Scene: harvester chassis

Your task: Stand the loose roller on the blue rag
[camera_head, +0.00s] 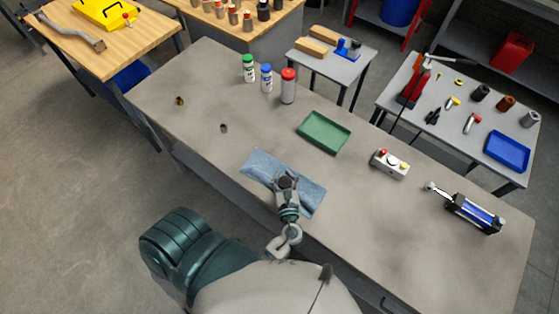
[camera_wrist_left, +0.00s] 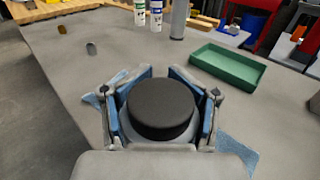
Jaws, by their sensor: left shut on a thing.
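My left gripper (camera_head: 287,187) is over the blue rag (camera_head: 262,164) near the front edge of the grey bench. It is shut on the roller (camera_head: 285,181), whose dark round top faces up. In the left wrist view the roller (camera_wrist_left: 160,104) sits upright between the two fingers of the gripper (camera_wrist_left: 163,108). Parts of the rag (camera_wrist_left: 238,152) show on both sides of the fingers. The roller's lower end is hidden, so I cannot tell whether it touches the rag. My right gripper is not in view.
A green tray (camera_head: 324,132) lies behind the rag. Bottles and a red-capped can (camera_head: 288,88) stand at the back edge. A control box (camera_head: 390,163) and a blue cylinder (camera_head: 474,214) are to the right. Two small pieces (camera_head: 223,128) lie left. The bench between is clear.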

